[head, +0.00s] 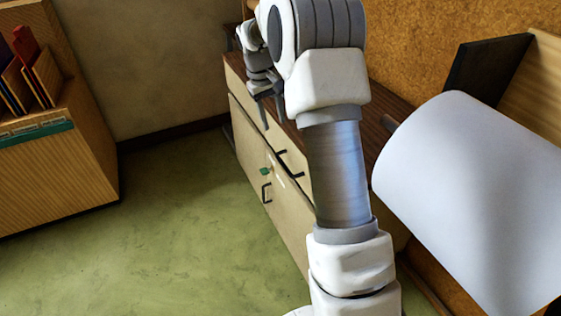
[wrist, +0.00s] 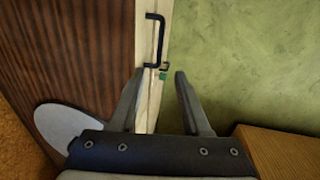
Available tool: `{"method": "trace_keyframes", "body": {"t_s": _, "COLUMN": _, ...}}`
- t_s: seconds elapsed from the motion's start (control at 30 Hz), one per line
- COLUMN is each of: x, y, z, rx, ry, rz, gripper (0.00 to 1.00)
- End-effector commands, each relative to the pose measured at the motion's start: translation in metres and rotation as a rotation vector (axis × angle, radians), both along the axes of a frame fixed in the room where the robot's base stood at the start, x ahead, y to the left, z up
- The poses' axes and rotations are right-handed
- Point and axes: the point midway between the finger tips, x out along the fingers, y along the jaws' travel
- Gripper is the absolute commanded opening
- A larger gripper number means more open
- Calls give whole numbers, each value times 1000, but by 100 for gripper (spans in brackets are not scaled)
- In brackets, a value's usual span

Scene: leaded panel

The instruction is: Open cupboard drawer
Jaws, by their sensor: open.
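The cupboard (head: 245,118) has a cream front and a dark wood top. A black drawer handle (head: 297,175) is near its upper edge, partly beside my arm. A lower black handle (head: 266,192) is on a door, with a small green item near it. The drawer looks shut. My gripper (head: 270,122) is open and empty, pointing down over the cupboard's front edge. In the wrist view my gripper (wrist: 160,76) has its fingers spread on either side of the cream front strip. The larger black handle (wrist: 153,40) lies beyond the fingertips, apart from them.
A wooden unit (head: 60,165) with folders stands at the left. A large pale rounded object (head: 480,200) is at the right, near the cork wall (head: 420,50). Green floor (head: 170,230) is clear in front of the cupboard.

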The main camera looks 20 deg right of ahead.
Motion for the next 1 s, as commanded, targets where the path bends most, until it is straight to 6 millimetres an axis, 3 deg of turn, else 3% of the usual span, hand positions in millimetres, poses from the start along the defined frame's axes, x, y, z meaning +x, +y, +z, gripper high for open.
{"method": "trace_keyframes", "body": {"t_s": 0.17, "x": 0, "y": -5, "z": -27, "rx": 1, "ry": 4, "rz": -1, "gripper": 47}}
{"method": "trace_keyframes", "body": {"t_s": 0.7, "x": 1, "y": -25, "z": -139, "rx": 1, "ry": 2, "rz": -1, "gripper": 47}}
{"method": "trace_keyframes", "body": {"t_s": 1.0, "x": 1, "y": -31, "z": -167, "rx": 1, "ry": 1, "rz": -1, "gripper": 47}}
